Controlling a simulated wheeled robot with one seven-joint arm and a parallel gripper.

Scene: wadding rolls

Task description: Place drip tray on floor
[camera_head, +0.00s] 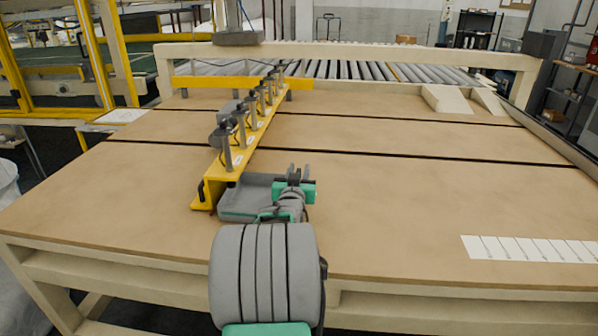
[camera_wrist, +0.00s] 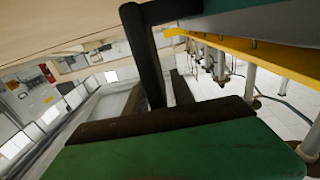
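The drip tray, seemingly the shallow grey box (camera_head: 240,205), is on the brown table top at the near end of the yellow beam. Its right part is hidden behind my arm. My gripper (camera_head: 299,169) is at the tray's right side, low over the table. Its two dark prongs point away from me with a narrow gap between them, and I see nothing clearly held. In the wrist view, a dark finger (camera_wrist: 146,55) rises from the green gripper body. I cannot tell whether a finger touches the tray.
The yellow beam (camera_head: 247,137) with several grey posts stands close left of my gripper. The wooden table (camera_head: 400,200) is mostly clear to the right, with a white marked strip (camera_head: 530,249) near its front edge. A roller conveyor (camera_head: 380,70) lies beyond the back rail.

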